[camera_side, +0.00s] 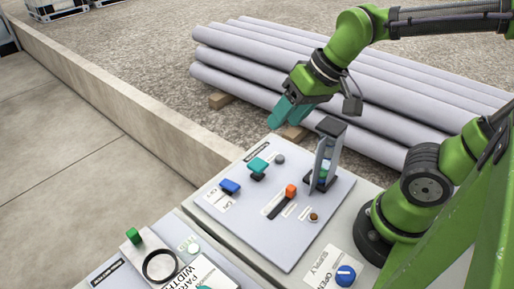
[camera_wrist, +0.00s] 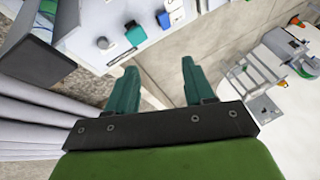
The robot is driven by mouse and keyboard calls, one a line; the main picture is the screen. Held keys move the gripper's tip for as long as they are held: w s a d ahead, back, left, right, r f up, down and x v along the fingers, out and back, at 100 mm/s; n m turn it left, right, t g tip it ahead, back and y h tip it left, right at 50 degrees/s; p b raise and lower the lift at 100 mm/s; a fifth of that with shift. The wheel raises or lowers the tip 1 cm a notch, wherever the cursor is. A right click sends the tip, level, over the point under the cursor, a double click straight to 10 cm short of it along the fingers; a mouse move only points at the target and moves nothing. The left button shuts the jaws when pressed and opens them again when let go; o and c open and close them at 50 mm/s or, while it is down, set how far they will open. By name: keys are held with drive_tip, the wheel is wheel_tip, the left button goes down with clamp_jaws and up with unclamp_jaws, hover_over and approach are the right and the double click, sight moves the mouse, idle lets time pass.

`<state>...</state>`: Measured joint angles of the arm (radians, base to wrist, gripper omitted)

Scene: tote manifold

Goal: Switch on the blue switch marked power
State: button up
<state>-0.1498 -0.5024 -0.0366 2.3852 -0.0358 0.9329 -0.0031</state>
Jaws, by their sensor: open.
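A blue switch (camera_side: 230,186) sits near the left edge of a pale control panel (camera_side: 240,226), with a white printed label beside it. I cannot read the label's words. In the wrist view, the blue switch (camera_wrist: 163,20) is small near the top edge. My gripper (camera_side: 283,116) has teal fingers and is raised beyond the panel's far edge, well apart from the switch. In the wrist view, my gripper (camera_wrist: 160,80) is open with nothing between the fingers. Whether the switch is on or off is too small to tell.
The panel also carries a teal-topped control (camera_side: 258,166), a grey knob (camera_side: 280,159), an orange slider (camera_side: 291,190) and a tall dark-framed gauge (camera_side: 328,155). A blue knob (camera_side: 345,275) stands nearer. Grey pipes (camera_side: 250,62) lie behind, and a low concrete wall (camera_side: 130,95) runs left.

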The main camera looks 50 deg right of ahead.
sight(229, 184)
drive_tip(key=w+a+f+n+g+h, duration=0.1)
drive_tip(key=w+a+f+g, duration=0.1)
drive_tip(key=w+a+g, duration=0.3)
drive_tip(key=w+a+f+n+h, duration=0.2)
drive_tip(key=w+f, duration=0.1)
drive_tip(key=w, duration=0.4)
drive_tip(key=f, duration=1.5)
drive_tip(key=shift+s+f, duration=0.3)
